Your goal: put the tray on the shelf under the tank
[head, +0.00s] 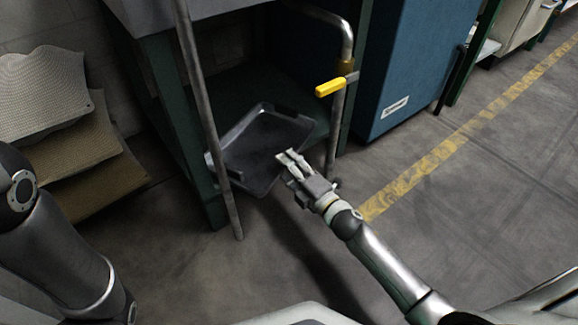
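The dark rectangular tray (258,150) is tilted at the front opening of the green stand under the tank. Part of it overlaps the shelf (222,104) in the picture, and its near end sticks out towards me. My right gripper (286,158) is at the tray's right near edge. Its fingers look close together there, but whether they grip the rim is not clear. My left arm comes in at the left edge; its gripper is not clearly visible, and a small grey piece shows at the tray's left edge.
A metal pipe (205,110) stands in front of the stand on the left. Another pipe with a yellow handle (330,87) stands on the right. A blue cabinet (408,65) is at the right. The floor at right is clear.

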